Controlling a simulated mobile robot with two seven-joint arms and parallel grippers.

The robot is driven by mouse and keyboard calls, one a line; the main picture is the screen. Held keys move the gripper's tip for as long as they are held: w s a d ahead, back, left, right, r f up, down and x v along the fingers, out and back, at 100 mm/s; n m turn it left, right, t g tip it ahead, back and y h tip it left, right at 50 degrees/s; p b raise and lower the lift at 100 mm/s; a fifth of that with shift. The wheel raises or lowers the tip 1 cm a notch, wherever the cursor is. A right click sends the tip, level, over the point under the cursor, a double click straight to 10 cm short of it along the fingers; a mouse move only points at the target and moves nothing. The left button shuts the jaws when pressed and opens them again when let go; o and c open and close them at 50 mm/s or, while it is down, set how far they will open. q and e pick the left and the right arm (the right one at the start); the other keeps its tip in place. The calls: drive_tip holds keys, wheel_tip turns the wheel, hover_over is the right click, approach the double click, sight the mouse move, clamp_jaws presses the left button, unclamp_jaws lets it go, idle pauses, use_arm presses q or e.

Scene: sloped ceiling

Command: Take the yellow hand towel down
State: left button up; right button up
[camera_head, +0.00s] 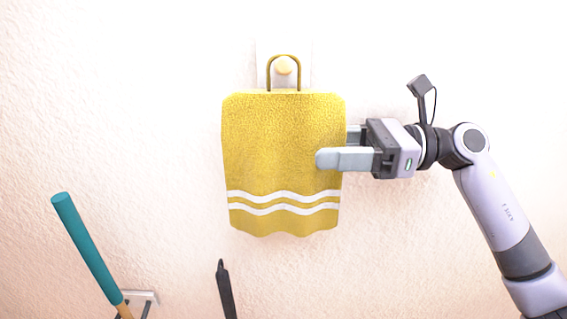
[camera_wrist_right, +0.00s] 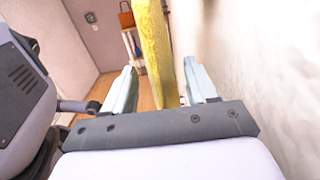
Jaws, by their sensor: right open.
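The yellow hand towel (camera_head: 280,145) has two white wavy stripes near its lower edge. It hangs by a loop (camera_head: 270,75) over a round, pale knob (camera_head: 284,66) on a white wall plate. My right gripper (camera_head: 335,148) is at the towel's right edge, with one finger in front of the towel. In the right wrist view, the towel (camera_wrist_right: 155,45) stands edge-on between the two spread fingers of the gripper (camera_wrist_right: 158,90), with gaps on both sides. My left gripper is not in view.
A teal-handled tool (camera_head: 85,240) leans at the lower left near a small metal bracket (camera_head: 140,297). A dark handle (camera_head: 226,290) shows below the towel. In the right wrist view, the wall (camera_wrist_right: 275,70) is close on the right, with open room and wooden floor on the left.

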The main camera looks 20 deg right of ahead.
sight(337, 127)
clamp_jaws()
drive_tip(key=shift+r+p, duration=0.85)
drive_tip(key=shift+r, duration=0.65)
drive_tip(key=s+a+b, duration=0.2)
drive_tip(key=s, duration=0.6)
drive_tip(key=shift+s, duration=0.15)
drive_tip(key=shift+f, duration=0.1)
